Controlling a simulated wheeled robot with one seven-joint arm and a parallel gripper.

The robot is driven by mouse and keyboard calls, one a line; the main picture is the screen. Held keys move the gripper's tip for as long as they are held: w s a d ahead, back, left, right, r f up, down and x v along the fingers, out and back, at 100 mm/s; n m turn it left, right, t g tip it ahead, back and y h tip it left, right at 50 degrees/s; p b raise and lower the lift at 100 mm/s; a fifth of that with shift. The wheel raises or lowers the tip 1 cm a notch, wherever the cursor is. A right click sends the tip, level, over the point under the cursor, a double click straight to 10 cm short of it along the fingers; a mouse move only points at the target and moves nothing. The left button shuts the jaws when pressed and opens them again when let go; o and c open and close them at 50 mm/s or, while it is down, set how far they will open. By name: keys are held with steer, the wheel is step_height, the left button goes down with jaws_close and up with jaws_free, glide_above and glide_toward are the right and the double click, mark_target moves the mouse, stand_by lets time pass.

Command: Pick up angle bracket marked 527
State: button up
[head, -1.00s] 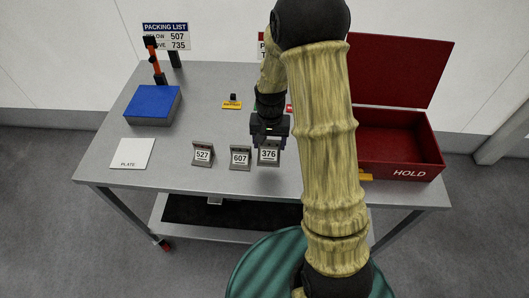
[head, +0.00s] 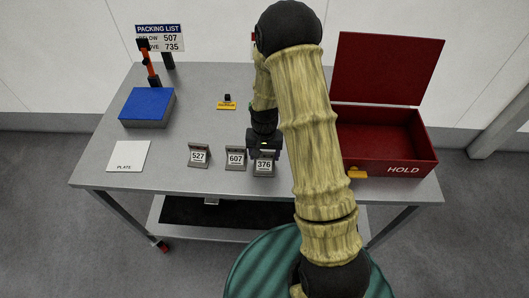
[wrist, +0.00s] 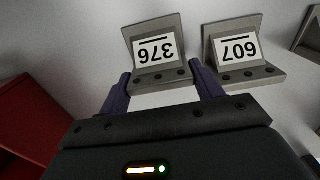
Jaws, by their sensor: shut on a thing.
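The angle bracket marked 527 (head: 198,156) stands on the grey table, leftmost of three grey brackets, clear of my gripper. A bracket cut off at the right edge of the wrist view (wrist: 310,32) has no readable mark. The bracket marked 607 (head: 236,158) stands in the middle and also shows in the wrist view (wrist: 240,52). My gripper (head: 263,149) is at the bracket marked 376 (head: 264,166), on the right of the row. In the wrist view its fingers (wrist: 163,88) are shut on that bracket (wrist: 157,50), which is at or just above the tabletop.
A red HOLD box (head: 390,160) with raised lid stands right of my arm. A white plate marker (head: 128,156) and a blue block (head: 147,107) are at left. The table between plate and brackets is clear.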

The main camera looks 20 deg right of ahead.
steer(key=shift+f, duration=0.1)
steer(key=o, duration=1.1)
step_height(320, 180, up, 12)
steer(key=shift+r+b, duration=0.15)
steer(key=shift+b, duration=0.8)
steer(key=s+r+n+t, duration=0.1)
steer(key=s, duration=0.3)
steer(key=s+r+n, duration=0.1)
steer(key=s+r, duration=0.1)
steer(key=s, duration=0.3)
steer(key=s+r+n+t, duration=0.1)
steer(key=s+r, duration=0.1)
steer(key=s, duration=0.3)
steer(key=shift+s+d+n+t, duration=0.1)
steer(key=shift+d+n+t, duration=0.2)
